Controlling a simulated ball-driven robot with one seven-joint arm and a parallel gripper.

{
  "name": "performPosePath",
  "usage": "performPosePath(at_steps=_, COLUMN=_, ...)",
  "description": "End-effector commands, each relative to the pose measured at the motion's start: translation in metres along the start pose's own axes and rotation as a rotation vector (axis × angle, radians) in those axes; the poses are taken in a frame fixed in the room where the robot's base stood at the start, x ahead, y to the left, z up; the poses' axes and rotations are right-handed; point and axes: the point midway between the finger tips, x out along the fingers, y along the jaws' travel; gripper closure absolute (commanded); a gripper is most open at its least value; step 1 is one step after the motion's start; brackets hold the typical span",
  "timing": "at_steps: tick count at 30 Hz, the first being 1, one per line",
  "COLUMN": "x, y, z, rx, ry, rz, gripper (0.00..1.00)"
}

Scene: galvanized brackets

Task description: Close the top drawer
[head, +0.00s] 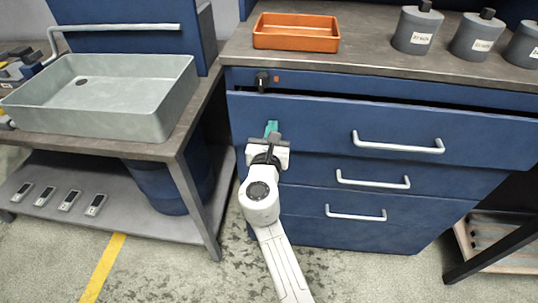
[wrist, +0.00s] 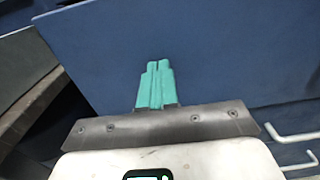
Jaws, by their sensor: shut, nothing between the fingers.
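The top drawer (head: 310,122) is the upper blue front of the cabinet, with a pale bar handle (head: 398,147). It stands a little way out, with a dark gap along its upper edge. My gripper (head: 271,126) is at the left part of this drawer front, well left of the handle. Its teal fingers are shut together with nothing between them. In the wrist view the fingertips (wrist: 158,65) point at the blue drawer front (wrist: 225,50). I cannot tell whether they touch it.
Two lower drawers with pale handles (head: 372,181) look closed. The worktop (head: 370,62) holds an orange tray (head: 296,38) and grey labelled canisters (head: 417,30). A sink bench (head: 150,148) with a grey basin (head: 100,100) stands left. Open floor lies in front.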

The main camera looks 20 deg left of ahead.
Motion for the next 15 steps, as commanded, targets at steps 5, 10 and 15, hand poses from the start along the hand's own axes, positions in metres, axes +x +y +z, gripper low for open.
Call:
performPosePath(at_steps=5, x=0.023, y=0.0, z=-0.002, rx=0.0, ry=-0.001, rz=-0.001, gripper=1.0)
performPosePath(at_steps=10, x=0.033, y=0.0, z=-0.001, rx=-0.001, ry=-0.001, rz=0.0, gripper=1.0)
performPosePath(at_steps=15, x=0.037, y=0.0, z=0.001, rx=0.0, ry=0.0, rz=0.001, gripper=1.0)
